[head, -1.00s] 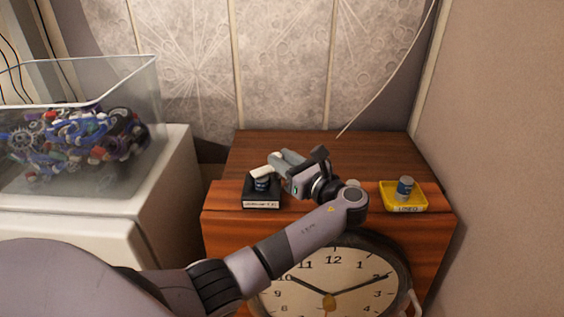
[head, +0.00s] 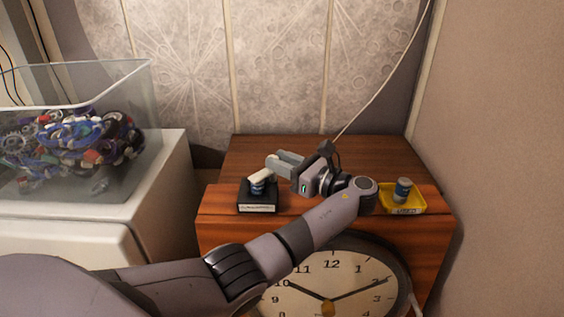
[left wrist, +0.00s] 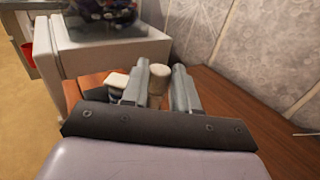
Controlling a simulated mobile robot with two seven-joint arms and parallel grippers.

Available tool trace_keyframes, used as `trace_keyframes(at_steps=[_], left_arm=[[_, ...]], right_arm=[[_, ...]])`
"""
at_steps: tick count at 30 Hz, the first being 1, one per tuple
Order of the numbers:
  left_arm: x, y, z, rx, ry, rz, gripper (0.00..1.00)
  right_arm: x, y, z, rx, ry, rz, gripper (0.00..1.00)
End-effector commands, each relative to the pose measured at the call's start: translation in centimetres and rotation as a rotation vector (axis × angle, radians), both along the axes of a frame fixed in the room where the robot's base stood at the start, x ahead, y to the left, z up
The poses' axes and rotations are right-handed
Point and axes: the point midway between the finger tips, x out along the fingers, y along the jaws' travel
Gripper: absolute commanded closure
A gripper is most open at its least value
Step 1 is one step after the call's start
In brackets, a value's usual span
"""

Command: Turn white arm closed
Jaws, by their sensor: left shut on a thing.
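The white arm (head: 260,178) sits on top of a short blue post (head: 257,188) on a black base (head: 258,204) with a pale label. The base stands near the front edge of the wooden cabinet. My left gripper (head: 277,166) reaches in from the right, with its grey fingers at the far end of the white arm. In the left wrist view, a pale rounded end (left wrist: 158,79) shows between the two fingers of my left gripper (left wrist: 162,88). A white block-shaped part (left wrist: 117,79) shows left of the near finger, which hides what lies between. My right gripper is out of view.
A yellow tray (head: 405,208) with a blue-grey cylinder (head: 402,188) stands at the cabinet's right. A clock (head: 345,277) is on the cabinet front. A clear bin (head: 130,85) of colourful parts stands on the white unit (head: 165,200) at left. The cabinet's back top (head: 375,155) is clear.

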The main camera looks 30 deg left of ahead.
Motion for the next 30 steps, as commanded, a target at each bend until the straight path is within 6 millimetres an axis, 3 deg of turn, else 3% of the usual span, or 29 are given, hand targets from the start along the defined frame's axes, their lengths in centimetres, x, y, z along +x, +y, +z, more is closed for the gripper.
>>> trace_keyframes(at_steps=[2, 3, 4, 5, 14, 25, 30], left_arm=[[-0.1, 0.1, -0.3, -0.003, 0.006, 0.004, 1.00], [-0.1, 0.1, -0.3, -0.003, 0.006, 0.004, 0.58], [-0.1, 0.1, -0.2, -0.002, 0.006, 0.004, 0.48], [-0.1, 0.1, -0.2, -0.002, 0.006, 0.004, 0.46], [0.0, -0.1, -0.1, -0.001, 0.002, 0.001, 0.46], [-0.5, -5.4, -0.2, -0.002, 0.003, 0.001, 0.46], [-0.6, -6.9, -0.2, -0.002, 0.004, 0.002, 0.46]], right_arm=[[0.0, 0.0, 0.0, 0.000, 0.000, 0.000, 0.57], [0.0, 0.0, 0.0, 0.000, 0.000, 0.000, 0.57], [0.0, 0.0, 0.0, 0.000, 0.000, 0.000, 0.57], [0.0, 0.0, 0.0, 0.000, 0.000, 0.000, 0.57], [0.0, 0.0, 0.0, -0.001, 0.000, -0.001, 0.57], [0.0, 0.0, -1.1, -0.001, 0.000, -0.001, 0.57], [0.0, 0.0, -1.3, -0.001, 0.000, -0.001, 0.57]])
